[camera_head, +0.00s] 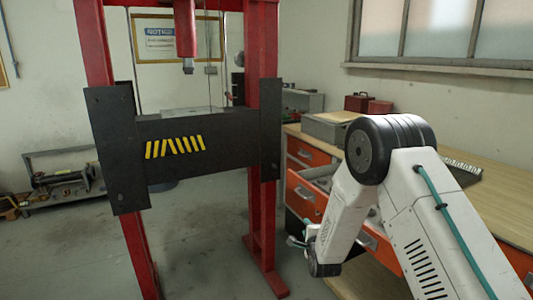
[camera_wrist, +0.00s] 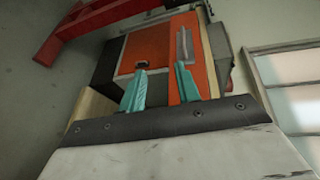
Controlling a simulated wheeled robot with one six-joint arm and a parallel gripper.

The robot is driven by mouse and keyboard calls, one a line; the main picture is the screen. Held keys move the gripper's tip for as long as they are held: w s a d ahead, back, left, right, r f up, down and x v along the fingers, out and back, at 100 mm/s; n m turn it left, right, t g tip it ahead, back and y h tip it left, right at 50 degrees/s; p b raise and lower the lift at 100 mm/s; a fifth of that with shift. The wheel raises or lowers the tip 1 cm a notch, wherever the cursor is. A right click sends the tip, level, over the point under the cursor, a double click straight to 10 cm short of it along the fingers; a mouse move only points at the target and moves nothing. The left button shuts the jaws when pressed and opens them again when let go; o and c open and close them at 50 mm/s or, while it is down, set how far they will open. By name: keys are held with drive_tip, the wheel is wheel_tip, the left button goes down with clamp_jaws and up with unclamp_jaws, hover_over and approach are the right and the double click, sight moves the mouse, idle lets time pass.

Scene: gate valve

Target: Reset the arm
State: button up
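My white arm with a black joint reaches in from the right of the head view and bends down in front of the workbench. My gripper's two teal fingers (camera_wrist: 160,84) show in the wrist view. They stand apart with a gap between them, and nothing is held there. Beyond them is an orange drawer front (camera_wrist: 150,46); I cannot tell how far off it is. In the head view the arm's lower end hangs beside the orange drawers, and its fingers are not clear. No gate valve can be made out in either view.
A red press frame (camera_head: 262,200) with a black crossplate (camera_head: 225,135) stands left of my arm. The workbench (camera_head: 500,205) with orange drawers (camera_head: 304,198) is close on the right, one drawer apparently pulled out. A grey case and red boxes (camera_head: 367,104) sit on it. Grey floor is clear between.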

drive_tip(key=s+d+f+n+g, duration=0.1)
drive_tip(key=s+f+n+g, duration=0.55)
drive_tip(key=s, duration=0.25)
drive_tip(key=s+d+r+n+g, duration=0.2)
drive_tip(key=s+d+r+n, duration=0.1)
drive_tip(key=s+r, duration=0.8)
drive_tip(key=s+d+r+n+g+h, duration=0.1)
drive_tip(key=s+d+r+n+g, duration=0.2)
drive_tip(key=s+r, duration=0.8)
drive_tip(key=s+d+r+n+g, duration=0.3)
drive_tip(key=s+r, duration=0.9)
drive_tip(key=s, duration=0.9)
drive_tip(key=shift+s+d+n, duration=0.3)
drive_tip(key=shift+d+n, duration=0.75)
